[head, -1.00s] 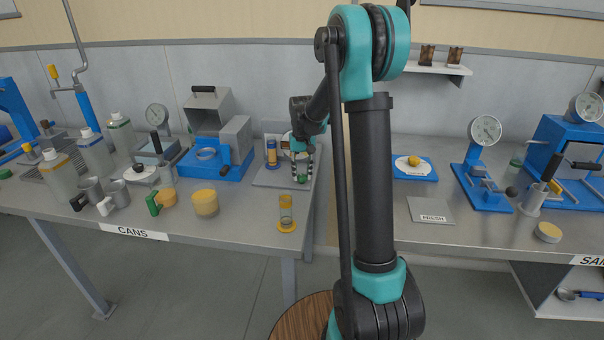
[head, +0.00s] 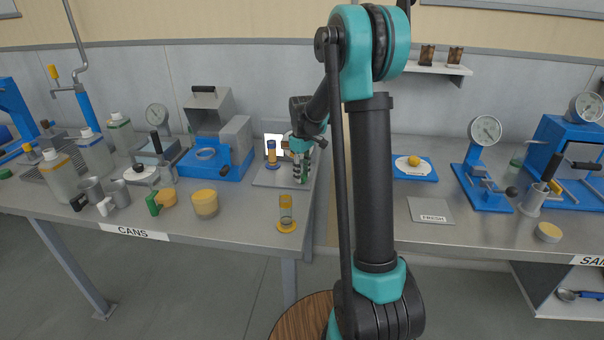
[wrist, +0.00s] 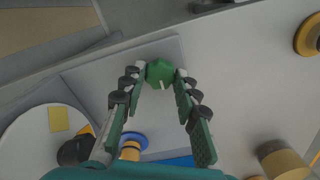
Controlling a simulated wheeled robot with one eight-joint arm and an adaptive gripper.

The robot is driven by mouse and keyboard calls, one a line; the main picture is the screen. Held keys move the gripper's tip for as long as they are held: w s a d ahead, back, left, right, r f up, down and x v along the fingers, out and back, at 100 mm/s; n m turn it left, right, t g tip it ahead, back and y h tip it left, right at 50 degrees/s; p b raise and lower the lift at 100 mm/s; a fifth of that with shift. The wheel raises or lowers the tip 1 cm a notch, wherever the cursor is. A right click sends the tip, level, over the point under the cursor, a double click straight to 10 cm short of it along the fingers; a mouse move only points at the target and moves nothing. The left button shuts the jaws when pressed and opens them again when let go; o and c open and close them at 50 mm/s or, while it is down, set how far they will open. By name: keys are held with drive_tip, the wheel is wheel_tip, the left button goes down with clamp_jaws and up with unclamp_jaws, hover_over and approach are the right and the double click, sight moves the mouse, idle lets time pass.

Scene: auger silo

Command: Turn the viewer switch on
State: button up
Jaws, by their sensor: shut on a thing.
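The viewer is a grey plate (head: 268,180) on the left table with an upright panel (head: 274,145) at its back, and the panel glows bright white. A small green knob (wrist: 160,72) with a pale line on its face sits near the plate's edge. My gripper (wrist: 161,78) has its two green fingers on either side of this knob and is shut on it. In the head view my gripper (head: 302,179) points down at the right end of the plate and mostly hides the knob.
A blue and yellow jar (head: 271,154) stands on the viewer plate. An amber cylinder (head: 286,213) stands in front, near the table edge. A blue machine (head: 204,170) is to the left. The table right of the plate ends close by.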

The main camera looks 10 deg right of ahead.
sight(302, 176)
drive_tip(key=shift+n, duration=0.3)
drive_tip(key=o, duration=1.1)
drive_tip(key=shift+o, duration=0.2)
wheel_tip(302, 176, up, 12)
drive_tip(key=shift+s, duration=0.1)
drive_tip(key=s+d+f+m+t, duration=0.1)
drive_tip(key=s+f+m, duration=0.2)
drive_tip(key=s, duration=0.7)
drive_tip(key=s+d+f+m+t, duration=0.1)
drive_tip(key=s+f+m, duration=0.2)
drive_tip(key=s+f, duration=0.4)
drive_tip(key=s+d+f+m+t, duration=0.2)
drive_tip(key=s+f+m, duration=0.1)
drive_tip(key=s, duration=1)
drive_tip(key=shift+s+f, duration=0.15)
drive_tip(key=shift+f, duration=0.75)
